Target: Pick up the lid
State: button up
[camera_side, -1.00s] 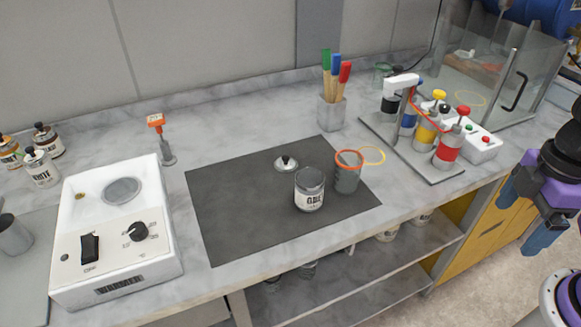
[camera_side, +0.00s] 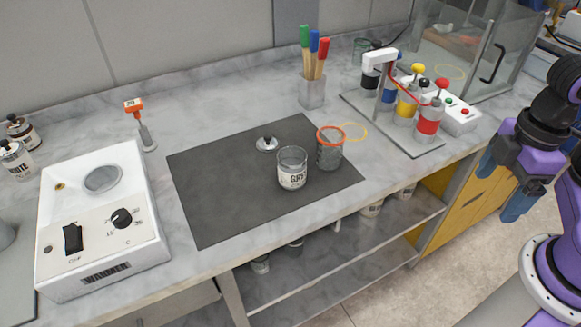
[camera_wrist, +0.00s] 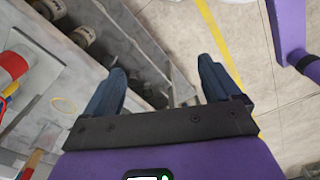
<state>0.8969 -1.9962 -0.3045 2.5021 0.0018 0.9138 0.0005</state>
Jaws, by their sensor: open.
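The lid (camera_side: 267,144) is a small silver disc with a black knob. It lies flat on the dark grey mat (camera_side: 215,205), just behind and left of a labelled can (camera_side: 292,169). The can is uncovered and stands upright on the mat. My gripper (camera_side: 500,188) is at the right of the side view, off the front edge of the bench and well apart from the lid. In the wrist view my gripper (camera_wrist: 160,80) shows two blue fingers wide apart with nothing between them. The lid is not visible in the wrist view.
A grey cup with an orange rim (camera_side: 329,150) stands right of the can, with a yellow ring (camera_side: 354,131) beside it. A white warmer (camera_side: 102,220) is at left. A pump rack (camera_side: 405,110) and a brush holder (camera_side: 311,92) stand behind. The mat's left part is clear.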

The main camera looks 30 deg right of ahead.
dwell(0.3)
jog(key=c, duration=0.7)
jog(key=shift+c, duration=0.2)
